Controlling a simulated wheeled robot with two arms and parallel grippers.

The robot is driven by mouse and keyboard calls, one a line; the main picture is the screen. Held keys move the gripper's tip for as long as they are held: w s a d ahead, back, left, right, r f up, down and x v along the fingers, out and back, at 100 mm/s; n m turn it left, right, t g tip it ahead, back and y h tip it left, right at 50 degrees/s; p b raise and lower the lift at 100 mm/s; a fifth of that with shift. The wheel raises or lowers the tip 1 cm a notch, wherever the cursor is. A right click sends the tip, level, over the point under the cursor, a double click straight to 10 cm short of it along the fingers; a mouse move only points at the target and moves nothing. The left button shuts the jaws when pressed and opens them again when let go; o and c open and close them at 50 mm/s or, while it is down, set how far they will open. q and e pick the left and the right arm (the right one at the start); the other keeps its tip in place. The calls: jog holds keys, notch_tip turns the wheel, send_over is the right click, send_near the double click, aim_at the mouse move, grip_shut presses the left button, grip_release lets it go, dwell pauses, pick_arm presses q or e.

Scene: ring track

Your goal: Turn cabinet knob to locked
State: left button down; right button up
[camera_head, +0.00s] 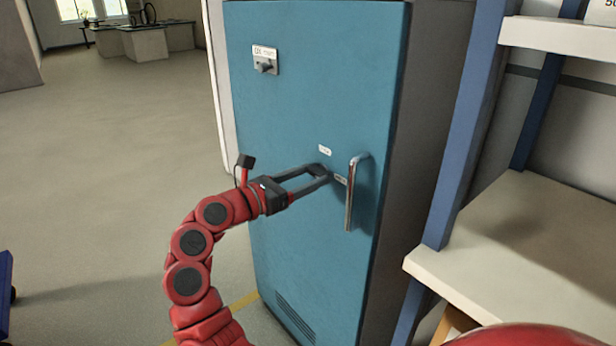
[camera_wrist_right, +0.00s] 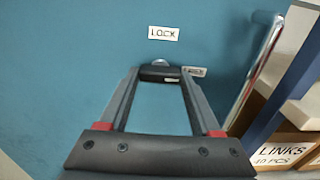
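The tall blue cabinet (camera_head: 300,100) has a small knob near its handle. In the right wrist view, the knob (camera_wrist_right: 160,63) shows only as a pale rounded edge behind my right fingertips; the rest is hidden. A LOCK label (camera_wrist_right: 163,33) is above it, and a second label (camera_wrist_right: 195,71), partly covered and unreadable, is to its right. My right gripper (camera_head: 321,174) is at the knob; its long fingers run apart, with a dark piece across their tips. I cannot tell whether that is fingertip pads or knob, or whether they grip it. My left gripper is not visible.
A vertical metal handle (camera_head: 352,192) stands out from the door just right of my right fingertips. Another knob with a plate (camera_head: 265,62) is higher on the door. A shelf rack (camera_head: 540,240) with a blue post stands to the right. Open floor (camera_head: 110,150) lies to the left.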

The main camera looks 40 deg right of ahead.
jog(key=c, duration=0.7)
jog(key=shift+r+n+p, duration=0.2)
jog(key=shift+n+p, duration=1)
jog(key=shift+p, duration=0.25)
jog(key=shift+c, duration=0.2)
jog(key=n+p, duration=1.2)
jog(key=p, duration=0.1)
jog(key=shift+n, duration=0.3)
jog(key=shift+n+p, duration=0.9)
jog(key=shift+p, duration=0.15)
jog(key=shift+f+n+p, duration=0.15)
jog(key=shift+n+p, duration=0.4)
jog(key=shift+n, duration=0.15)
jog(key=o, duration=1.4)
jog(key=shift+a+f, duration=0.1)
